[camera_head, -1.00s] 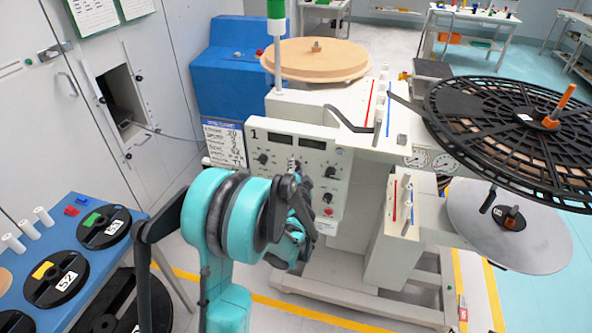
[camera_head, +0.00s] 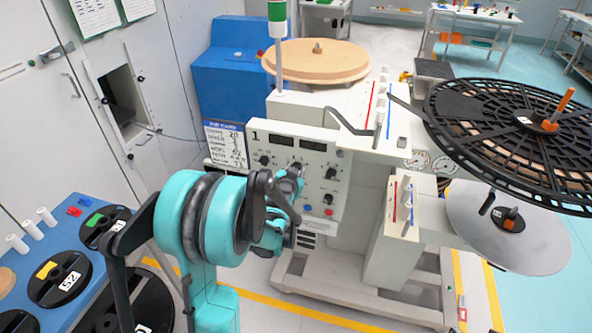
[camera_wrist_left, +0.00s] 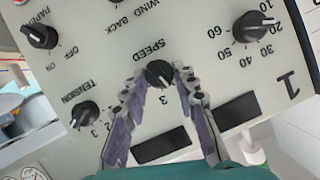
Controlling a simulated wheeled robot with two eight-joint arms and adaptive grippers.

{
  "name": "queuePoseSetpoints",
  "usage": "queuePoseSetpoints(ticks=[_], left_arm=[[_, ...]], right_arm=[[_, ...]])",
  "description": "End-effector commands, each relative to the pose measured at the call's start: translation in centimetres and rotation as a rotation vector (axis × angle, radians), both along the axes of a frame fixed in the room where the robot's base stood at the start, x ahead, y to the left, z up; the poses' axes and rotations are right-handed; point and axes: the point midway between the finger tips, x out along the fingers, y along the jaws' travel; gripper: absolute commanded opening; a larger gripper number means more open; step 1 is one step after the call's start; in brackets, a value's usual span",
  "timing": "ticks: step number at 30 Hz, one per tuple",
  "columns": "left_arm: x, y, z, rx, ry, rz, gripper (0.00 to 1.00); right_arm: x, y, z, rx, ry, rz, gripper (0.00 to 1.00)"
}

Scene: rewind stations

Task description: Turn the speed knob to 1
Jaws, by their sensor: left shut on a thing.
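The black speed knob (camera_wrist_left: 159,74), under the upside-down word SPEED, sits on the pale control panel (camera_head: 316,220). My left gripper (camera_wrist_left: 160,79) has its two fingers on either side of the knob and is shut on it. A figure 3 shows beside the knob, but I cannot read its pointer setting clearly. In the head view my left gripper (camera_head: 294,172) is at the panel's upper middle and hides most of this knob. My right gripper is not in view.
Dark displays (camera_wrist_left: 161,145) lie near the fingers. A black slotted reel (camera_head: 450,125) overhangs at the right. A blue table (camera_head: 100,258) with reels stands at the lower left.

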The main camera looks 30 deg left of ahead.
Motion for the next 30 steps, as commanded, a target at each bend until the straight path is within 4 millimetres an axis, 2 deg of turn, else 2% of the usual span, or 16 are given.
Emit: queuePoseSetpoints(ticks=[18, 30], left_arm=[[-0.2, 0.8, -0.1, -0.567, -0.138, 0.003, 0.0], [-0.2, 0.9, -0.3, -0.843, -0.204, 0.001, 0.0]], right_arm=[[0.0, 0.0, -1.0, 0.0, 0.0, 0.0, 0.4], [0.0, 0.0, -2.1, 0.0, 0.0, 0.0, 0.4]])
